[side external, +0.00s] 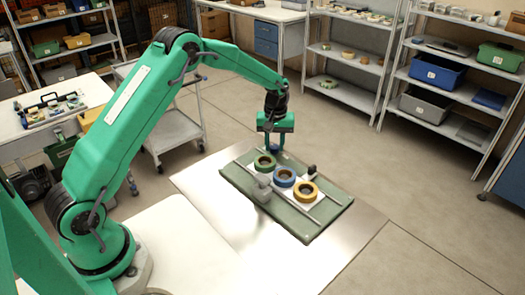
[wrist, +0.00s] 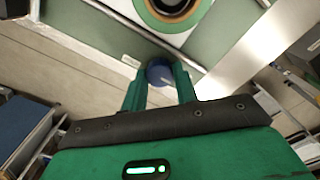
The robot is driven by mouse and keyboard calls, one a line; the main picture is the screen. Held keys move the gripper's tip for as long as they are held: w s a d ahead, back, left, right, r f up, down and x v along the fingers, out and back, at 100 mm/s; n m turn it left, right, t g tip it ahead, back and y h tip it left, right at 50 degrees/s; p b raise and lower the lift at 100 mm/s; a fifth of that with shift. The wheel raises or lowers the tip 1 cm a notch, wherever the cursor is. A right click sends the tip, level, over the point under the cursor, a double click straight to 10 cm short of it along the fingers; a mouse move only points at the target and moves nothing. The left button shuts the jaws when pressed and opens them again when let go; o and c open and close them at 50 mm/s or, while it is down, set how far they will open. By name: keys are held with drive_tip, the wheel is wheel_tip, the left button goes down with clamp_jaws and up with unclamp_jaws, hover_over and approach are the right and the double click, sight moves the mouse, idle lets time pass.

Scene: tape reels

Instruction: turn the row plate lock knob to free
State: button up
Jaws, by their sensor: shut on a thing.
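My gripper (wrist: 159,80) points down at the far left corner of the green board (side external: 326,213). Its two fingers are shut on the blue lock knob (wrist: 160,72), one on each side. The knob also shows small under my gripper (side external: 274,143) in the side view. The row plate (side external: 294,190) is a pale strip on the board. The knob's turn position cannot be read.
A grey block (side external: 262,186) sits on the board left of the reels, and a small black part (side external: 312,169) sits to their right. Thin rails run along the board. Shelves (side external: 455,90) and a trolley (side external: 175,130) stand farther back. Open floor lies to the right.

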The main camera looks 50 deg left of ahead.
sight(274, 146)
idle(0.4)
drive_tip(key=o, duration=1)
drive_tip(key=shift+r, duration=0.15)
wheel_tip(274, 146, up, 7)
drive_tip(key=shift+r, duration=0.3)
